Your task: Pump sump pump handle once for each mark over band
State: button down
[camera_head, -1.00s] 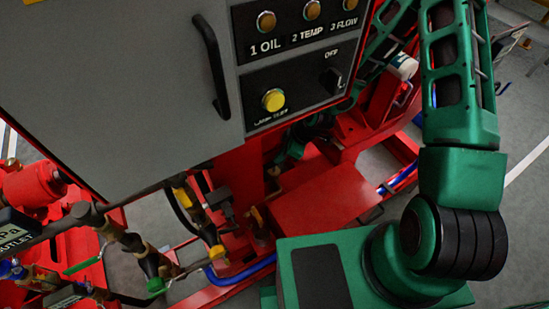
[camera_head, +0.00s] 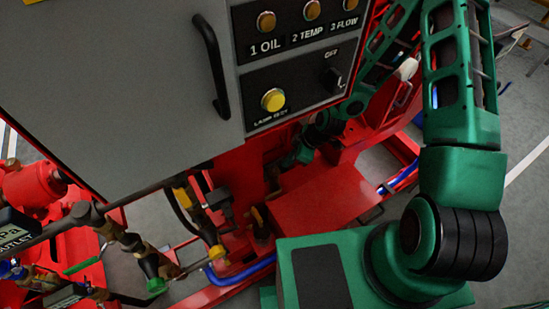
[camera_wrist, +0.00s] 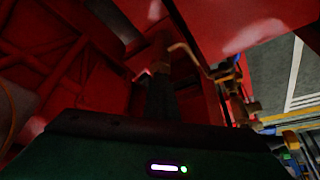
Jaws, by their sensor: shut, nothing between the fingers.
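My gripper (camera_head: 291,160) is low inside the red frame, below the grey cabinet, and is partly hidden in the head view. In the wrist view its shut fingers (camera_wrist: 161,98) point up the middle of the picture, with nothing seen held. A thin bent rod (camera_wrist: 188,52) shows just beyond the fingertips, next to red metal; I cannot tell whether it is the sump pump handle or whether the fingers touch it. No band with marks can be made out in either view.
The grey cabinet (camera_head: 110,90) has a black handle (camera_head: 211,65), lamps and a yellow lamp test button (camera_head: 273,100). A red box (camera_head: 318,198) lies below it. Pipes and valves (camera_head: 135,245) crowd the lower left.

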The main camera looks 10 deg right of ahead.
jog(key=v, duration=1)
jog(key=shift+d+r, duration=0.15)
jog(key=shift+r, duration=0.2)
dwell(0.3)
jog(key=s+d+r+m+g+h, duration=0.1)
jog(key=s+d+r+m+h, duration=0.3)
jog(key=d+r, duration=0.4)
jog(key=s+d+r+m+h, duration=0.1)
jog(key=s+d+r+m, duration=0.5)
jog(key=d, duration=0.5)
jog(key=s+d+r+m, duration=0.2)
jog(key=s+r+m, duration=0.3)
jog(key=s+r, duration=0.1)
jog(key=s+d+r+m, duration=0.3)
jog(key=s+r+m, duration=0.2)
jog(key=s+r, duration=0.2)
jog(key=shift+s+g, duration=0.4)
jog(key=shift+s, duration=0.25)
